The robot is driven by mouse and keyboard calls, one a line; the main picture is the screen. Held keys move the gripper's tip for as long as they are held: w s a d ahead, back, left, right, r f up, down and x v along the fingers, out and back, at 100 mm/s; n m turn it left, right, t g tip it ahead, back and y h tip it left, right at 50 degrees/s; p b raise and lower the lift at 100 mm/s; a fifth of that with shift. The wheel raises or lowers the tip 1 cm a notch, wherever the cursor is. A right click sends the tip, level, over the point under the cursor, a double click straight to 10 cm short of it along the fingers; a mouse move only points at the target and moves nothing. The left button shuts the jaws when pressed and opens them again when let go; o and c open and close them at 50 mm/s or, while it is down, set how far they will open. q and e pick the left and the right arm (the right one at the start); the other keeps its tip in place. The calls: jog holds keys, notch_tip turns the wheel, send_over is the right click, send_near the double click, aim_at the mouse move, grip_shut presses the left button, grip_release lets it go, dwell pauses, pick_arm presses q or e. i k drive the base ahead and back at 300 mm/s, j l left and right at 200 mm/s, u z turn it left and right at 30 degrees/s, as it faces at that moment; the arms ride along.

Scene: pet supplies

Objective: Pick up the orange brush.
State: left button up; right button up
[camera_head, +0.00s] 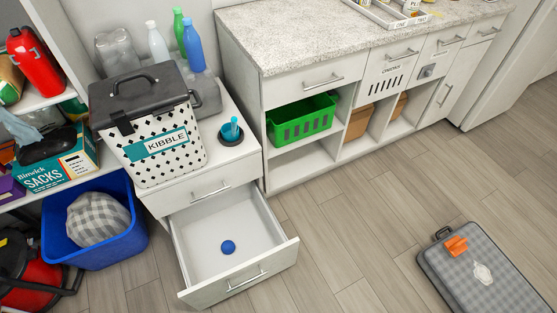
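A small orange object (456,245), which looks like the orange brush, is at the lower right. It lies on the upper left part of a grey plaid flat case or mat (437,272) on the wood floor. Its bristles and exact shape are too small to tell. Neither of my grippers shows in the head view.
A drawer (258,225) stands open below the kibble bin (153,143), with a blue round item (228,247) inside. A blue tub (125,245) stands at the left. A green basket (302,120) is in the counter shelf. The floor between drawer and case is clear.

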aim_at(455, 246)
jog(key=z, duration=1.95)
jog(key=i+l+u, duration=0.35)
jog(key=i+j, duration=0.05)
jog(key=i, duration=0.05)
